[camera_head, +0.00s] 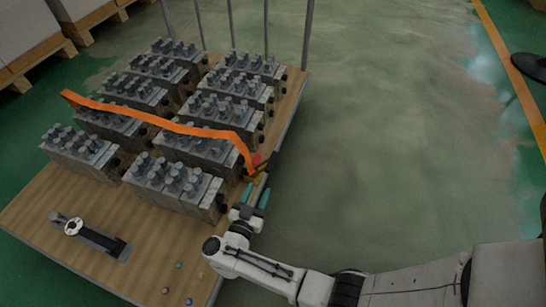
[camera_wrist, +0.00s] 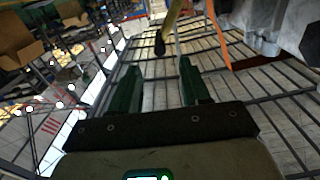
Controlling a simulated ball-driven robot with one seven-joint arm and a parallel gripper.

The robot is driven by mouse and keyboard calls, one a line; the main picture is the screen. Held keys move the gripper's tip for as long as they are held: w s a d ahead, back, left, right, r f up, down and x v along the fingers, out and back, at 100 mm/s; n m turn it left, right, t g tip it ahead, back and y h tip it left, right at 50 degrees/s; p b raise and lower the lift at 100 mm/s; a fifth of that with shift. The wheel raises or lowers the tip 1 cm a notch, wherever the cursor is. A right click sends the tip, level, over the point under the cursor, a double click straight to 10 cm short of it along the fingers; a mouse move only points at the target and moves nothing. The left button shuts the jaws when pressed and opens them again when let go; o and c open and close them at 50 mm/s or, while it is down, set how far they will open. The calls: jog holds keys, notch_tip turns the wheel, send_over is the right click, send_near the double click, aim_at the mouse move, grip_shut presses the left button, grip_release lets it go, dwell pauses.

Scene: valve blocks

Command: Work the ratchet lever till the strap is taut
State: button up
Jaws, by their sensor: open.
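The orange strap (camera_head: 165,123) runs over the valve blocks (camera_head: 172,185) and down to the right edge of the wooden cart deck; its middle arches up and looks loose. At its lower end is the ratchet (camera_head: 257,176), small, with yellow, red and dark parts. My gripper (camera_head: 257,190) is open just below the ratchet in the head view, its green fingers pointing at it. In the wrist view, a yellow bar with a black end (camera_wrist: 160,44), seemingly the lever, lies just beyond the gap between the open fingers (camera_wrist: 157,70). Nothing is between the fingers. The strap (camera_wrist: 217,35) hangs to its right.
Valve blocks stand in two rows on the wooden deck (camera_head: 40,210). A grey and black tool-like item (camera_head: 92,238) and several small coloured balls (camera_head: 179,266) lie near the front. Upright posts (camera_head: 307,35) line the far end. Green floor (camera_head: 400,120) right of the deck is clear.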

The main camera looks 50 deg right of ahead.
aim_at(270, 166)
jog(key=b+x, duration=0.3)
jog(key=x, duration=0.7)
jog(key=shift+f, duration=0.15)
jog(key=shift+w+d, duration=0.2)
jog(key=shift+d, duration=0.3)
jog(key=shift+c, duration=0.2)
grip_shut()
